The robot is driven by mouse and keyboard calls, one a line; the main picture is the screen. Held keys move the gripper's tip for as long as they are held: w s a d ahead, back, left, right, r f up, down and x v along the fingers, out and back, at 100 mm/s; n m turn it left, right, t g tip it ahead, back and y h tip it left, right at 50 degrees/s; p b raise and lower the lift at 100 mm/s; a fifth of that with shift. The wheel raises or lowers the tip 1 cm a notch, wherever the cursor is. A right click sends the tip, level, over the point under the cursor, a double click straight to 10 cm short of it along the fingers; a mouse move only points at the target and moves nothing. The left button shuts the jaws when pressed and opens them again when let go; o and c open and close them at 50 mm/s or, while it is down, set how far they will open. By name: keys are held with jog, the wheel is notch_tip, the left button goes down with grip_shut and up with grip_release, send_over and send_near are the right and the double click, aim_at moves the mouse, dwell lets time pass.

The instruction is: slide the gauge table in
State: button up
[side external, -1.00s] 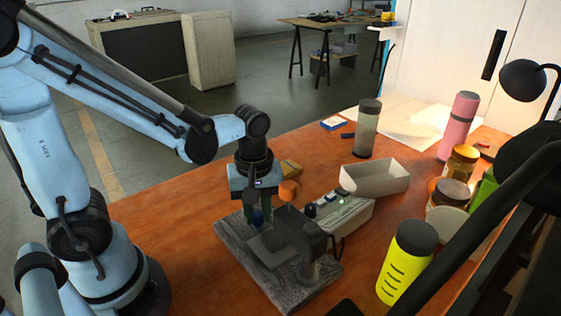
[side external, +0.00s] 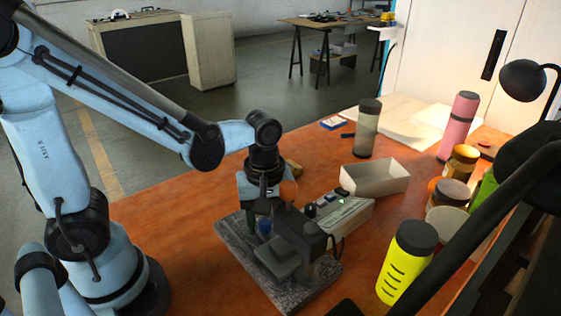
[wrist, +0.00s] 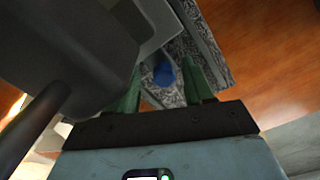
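The gauge table (side external: 283,263) is a dark grey plate on a speckled grey stone base (side external: 232,232). A blue knob (side external: 265,227) is at its end nearest my gripper. My gripper (side external: 259,218) points down at the knob. In the wrist view the green fingers (wrist: 163,70) stand apart on either side of the blue knob (wrist: 164,74), with a gap visible on each side. A light grey plate edge (wrist: 160,22) shows beyond the knob. The gauge's dark head hides part of the table in both views.
The dark gauge post (side external: 312,262) stands at the base's right. A grey control box (side external: 345,212) and an open pale bin (side external: 375,179) are behind it. A yellow bottle (side external: 407,263) stands at right. The orange bench is clear left of the base.

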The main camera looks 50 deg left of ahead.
jog(key=shift+r, duration=0.1)
notch_tip(320, 180, up, 12)
dwell(1.0)
jog(key=shift+a, duration=0.1)
jog(key=a+f+m+t, duration=0.1)
jog(key=m+t, duration=0.1)
jog(key=m, duration=0.2)
jog(key=a+f+m+t, duration=0.1)
jog(key=a+m+t, duration=0.1)
jog(key=m, duration=0.2)
jog(key=w+a+f+m+t, duration=0.1)
jog(key=m+t, duration=0.2)
jog(key=m, duration=0.1)
jog(key=shift+a+f+m, duration=0.25)
jog(key=shift+a+m, duration=0.05)
jog(key=shift+a, duration=0.05)
